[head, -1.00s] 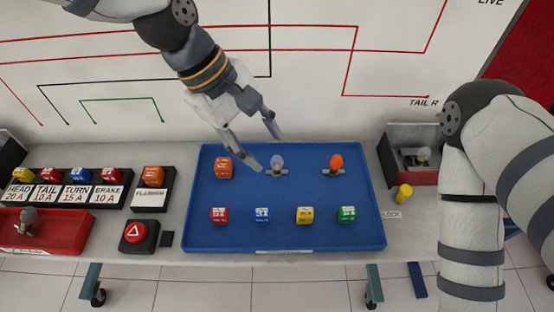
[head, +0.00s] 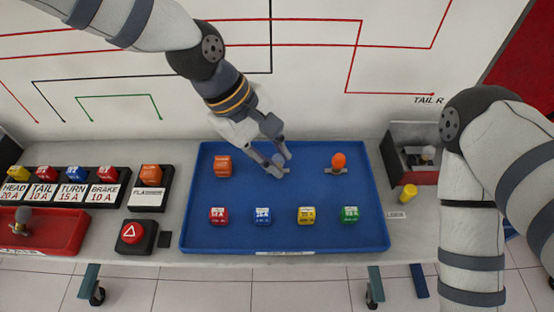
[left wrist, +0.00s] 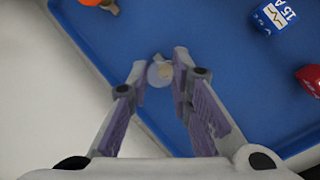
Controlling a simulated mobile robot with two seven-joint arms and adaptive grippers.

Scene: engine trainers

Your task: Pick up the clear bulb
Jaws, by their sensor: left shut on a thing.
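The clear bulb (head: 277,159) stands in the back middle of the blue tray (head: 235,236). My left gripper (head: 281,164) is down at the tray with its fingers on both sides of the bulb, shut on it. In the left wrist view the round glass of the clear bulb (left wrist: 158,73) shows between the fingertips of my left gripper (left wrist: 160,75). The bulb's lower part is mostly hidden by the fingers. My right gripper is outside the views; only my right arm shows at the right.
An orange bulb (head: 338,161) stands to the right in the tray and an orange relay block (head: 223,166) to the left. Several coloured fuses, such as the yellow one (head: 306,215), line the front. A grey box (head: 409,139) stands right of the tray.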

